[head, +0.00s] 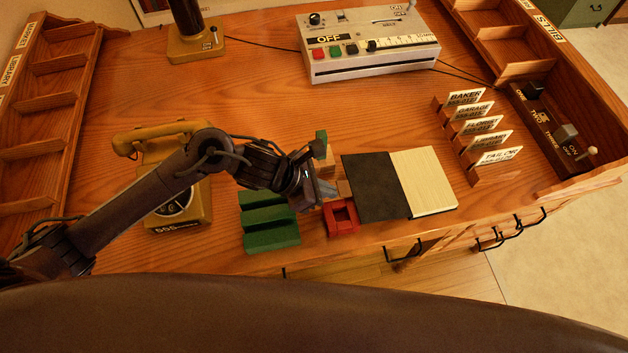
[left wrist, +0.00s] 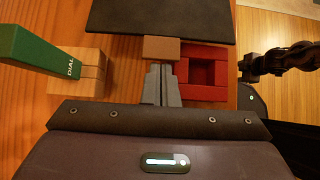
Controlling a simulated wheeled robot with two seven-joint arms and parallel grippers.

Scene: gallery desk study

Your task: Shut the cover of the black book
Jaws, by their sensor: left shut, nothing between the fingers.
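The black book lies open on the desk. Its black cover (head: 375,188) is laid flat to the left, and its cream pages (head: 424,180) face up on the right. The cover's near part also shows at the top of the left wrist view (left wrist: 160,18). My left gripper (head: 328,189) is shut and empty, just left of the cover. In the left wrist view its fingertips (left wrist: 162,68) point at a small brown block (left wrist: 161,49) that lies between them and the cover edge.
A red square holder (head: 341,217) sits close to the gripper and cover. A green-handled wooden block (left wrist: 85,72) and a green rack (head: 268,222) are nearby. A yellow telephone (head: 165,210) stands left, and card holders (head: 480,135) right. The desk behind the book is clear.

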